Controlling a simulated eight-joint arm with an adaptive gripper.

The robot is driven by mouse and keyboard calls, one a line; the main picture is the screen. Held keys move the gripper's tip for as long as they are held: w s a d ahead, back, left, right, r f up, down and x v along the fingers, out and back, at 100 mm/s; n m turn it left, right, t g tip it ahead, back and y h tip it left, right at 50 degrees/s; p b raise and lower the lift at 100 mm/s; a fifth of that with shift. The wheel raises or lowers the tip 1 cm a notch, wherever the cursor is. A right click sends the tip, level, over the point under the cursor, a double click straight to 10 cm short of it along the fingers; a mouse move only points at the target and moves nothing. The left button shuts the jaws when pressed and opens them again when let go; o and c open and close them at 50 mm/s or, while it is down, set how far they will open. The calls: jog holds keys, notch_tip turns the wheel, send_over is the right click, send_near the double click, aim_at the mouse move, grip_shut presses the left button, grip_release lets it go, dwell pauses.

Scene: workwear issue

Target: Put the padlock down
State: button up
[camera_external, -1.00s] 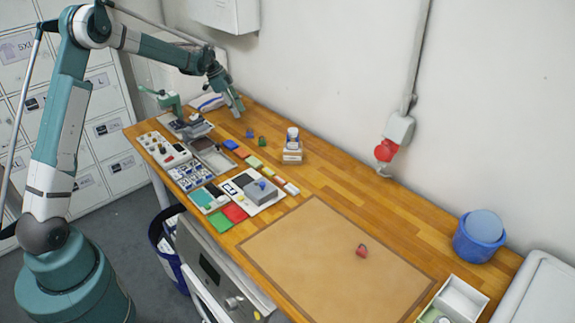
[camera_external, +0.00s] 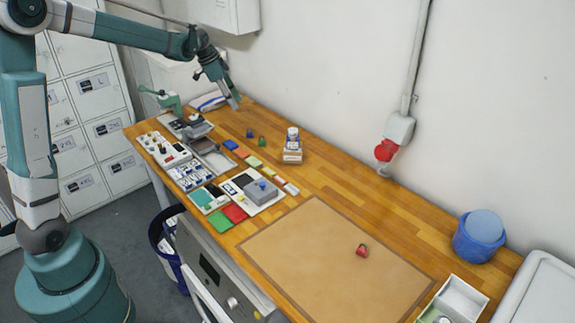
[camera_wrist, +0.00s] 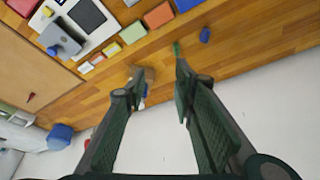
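A small red padlock-like object (camera_external: 362,250) lies on the tan mat (camera_external: 300,262) at the front right of the bench. It shows as a tiny red shape in the wrist view (camera_wrist: 31,97). A small blue one (camera_external: 250,133) and a small green one (camera_external: 261,141) stand on bare wood near the back. They also show in the wrist view, blue (camera_wrist: 205,35) and green (camera_wrist: 176,49). My gripper (camera_external: 235,102) is over the far back-left of the bench, well away from the red one. Its fingers (camera_wrist: 158,88) are apart with nothing held between them.
A bottle on a brown box (camera_external: 292,157) stands near the wall. Trays, cards and a grey block (camera_external: 262,194) fill the bench's left part. A blue tub (camera_external: 479,240) and a white divided box (camera_external: 463,297) are at the right. Wood right of the bottle is clear.

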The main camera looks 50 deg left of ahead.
jog(key=s+d+r+n+t, duration=0.1)
jog(key=s+d+r, duration=0.2)
jog(key=s+d, duration=0.3)
jog(key=s+d+r+n+y, duration=0.1)
jog(key=s+d+r, duration=0.15)
jog(key=s, duration=0.45)
jog(key=s+d+r+n+t, duration=0.1)
jog(key=s+d+r, duration=0.2)
jog(key=s+d, duration=0.35)
jog(key=s+d+f+n, duration=0.1)
jog(key=s+d+f, duration=0.1)
jog(key=s, duration=0.5)
jog(key=s+d+f+n+t, duration=0.1)
jog(key=s+d+f, duration=0.1)
jog(key=s, duration=0.5)
jog(key=s+d+f+n+y, duration=0.1)
jog(key=s+d, duration=0.1)
jog(key=s, duration=0.6)
jog(key=shift+d+f+t, duration=0.3)
jog(key=shift+f, duration=0.1)
jog(key=shift+f, duration=0.1)
notch_tip(320, 180, down, 6)
jog(key=b, duration=0.6)
